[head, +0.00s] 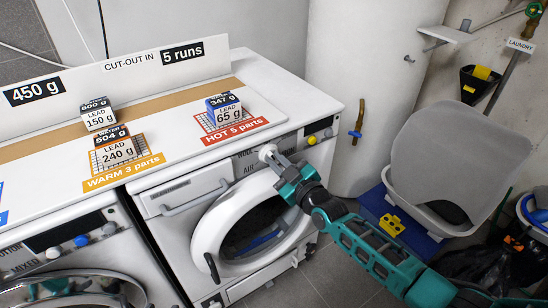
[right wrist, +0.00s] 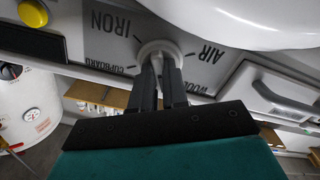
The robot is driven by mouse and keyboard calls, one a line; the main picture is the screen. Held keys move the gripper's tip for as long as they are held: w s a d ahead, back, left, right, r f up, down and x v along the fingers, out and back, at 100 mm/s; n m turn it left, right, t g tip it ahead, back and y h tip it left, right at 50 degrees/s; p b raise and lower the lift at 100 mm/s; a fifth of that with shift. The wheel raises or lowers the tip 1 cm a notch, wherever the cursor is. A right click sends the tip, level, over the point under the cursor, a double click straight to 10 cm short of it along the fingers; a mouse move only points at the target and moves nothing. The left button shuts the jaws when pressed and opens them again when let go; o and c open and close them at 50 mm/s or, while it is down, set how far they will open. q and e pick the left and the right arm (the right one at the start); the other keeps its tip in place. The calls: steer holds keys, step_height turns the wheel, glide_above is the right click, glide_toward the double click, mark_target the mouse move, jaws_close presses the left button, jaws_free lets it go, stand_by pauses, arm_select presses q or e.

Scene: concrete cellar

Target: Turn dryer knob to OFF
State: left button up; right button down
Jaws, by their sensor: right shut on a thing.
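The dryer (head: 168,196) is a white front-loader with a round door (head: 202,247) below its control panel. Its white round knob (head: 266,152) sits on the panel above the door. The knob also shows in the right wrist view (right wrist: 158,48), with IRON, CUPBOARD, AIR and a partly hidden WOOL label around it. No OFF label is readable. My right gripper (head: 277,163) is shut on the knob, its two dark fingers (right wrist: 160,80) gripping a narrow part. The fingers hide part of the dial. My left gripper is not in view.
A yellow button (head: 311,140) sits right of the knob. Labelled lead weights (head: 223,110) stand on the white top. A second machine (head: 60,240) stands at left. A grey laundry basket (head: 450,165), blue crate (head: 372,200) and white tank (head: 365,60) are at right.

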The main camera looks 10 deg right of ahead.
steer(key=shift+w+r, duration=0.15)
steer(key=shift+r, duration=0.15)
steer(key=m, duration=0.4)
steer(key=shift+m+b, duration=0.3)
steer(key=shift+m, duration=0.5)
steer(key=c, duration=1.1)
jaws_free()
steer(key=shift+o, duration=0.5)
steer(key=shift+d, duration=0.1)
steer(key=shift+d+f, duration=0.1)
